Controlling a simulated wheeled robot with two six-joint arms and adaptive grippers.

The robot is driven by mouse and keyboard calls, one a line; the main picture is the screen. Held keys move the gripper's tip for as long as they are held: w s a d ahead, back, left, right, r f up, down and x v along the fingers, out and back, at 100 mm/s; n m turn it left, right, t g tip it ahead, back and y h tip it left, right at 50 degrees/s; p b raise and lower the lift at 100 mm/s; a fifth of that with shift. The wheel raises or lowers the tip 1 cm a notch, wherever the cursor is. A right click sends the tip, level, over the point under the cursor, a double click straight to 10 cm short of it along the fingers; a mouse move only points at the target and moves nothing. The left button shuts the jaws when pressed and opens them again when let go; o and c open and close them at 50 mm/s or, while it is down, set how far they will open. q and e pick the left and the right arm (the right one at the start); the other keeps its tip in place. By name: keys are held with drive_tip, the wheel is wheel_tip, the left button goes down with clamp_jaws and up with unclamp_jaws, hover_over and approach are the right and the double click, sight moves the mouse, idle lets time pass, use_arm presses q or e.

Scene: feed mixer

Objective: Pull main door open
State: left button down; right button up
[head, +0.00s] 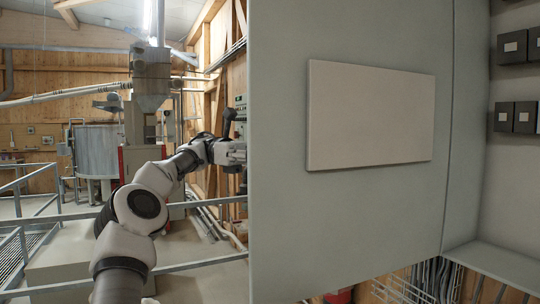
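The grey main door (280,220) is a large flat panel filling the middle of the head view, with a pale rectangular plate (370,115) on its face. It stands open, with part of the cabinet interior (515,180) showing to its right. My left arm comes in from the lower left, and my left gripper (236,150) is at the door's left edge. The fingertips are partly hidden behind that edge, so I cannot tell whether they touch the door or hold anything. No handle shows. My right gripper is not in view.
Several black boxes (515,117) are mounted inside the cabinet at the right. Metal railings (200,265) run across the lower left. A round metal tank (97,150) and a grey machine column (150,85) stand farther back. Cables (425,280) hang below the cabinet.

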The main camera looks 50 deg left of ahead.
use_arm(q)
drive_tip(key=c, duration=1.1)
unclamp_jaws()
drive_tip(key=shift+r, duration=0.1)
drive_tip(key=shift+s+d, duration=0.1)
drive_tip(key=shift+s, duration=0.05)
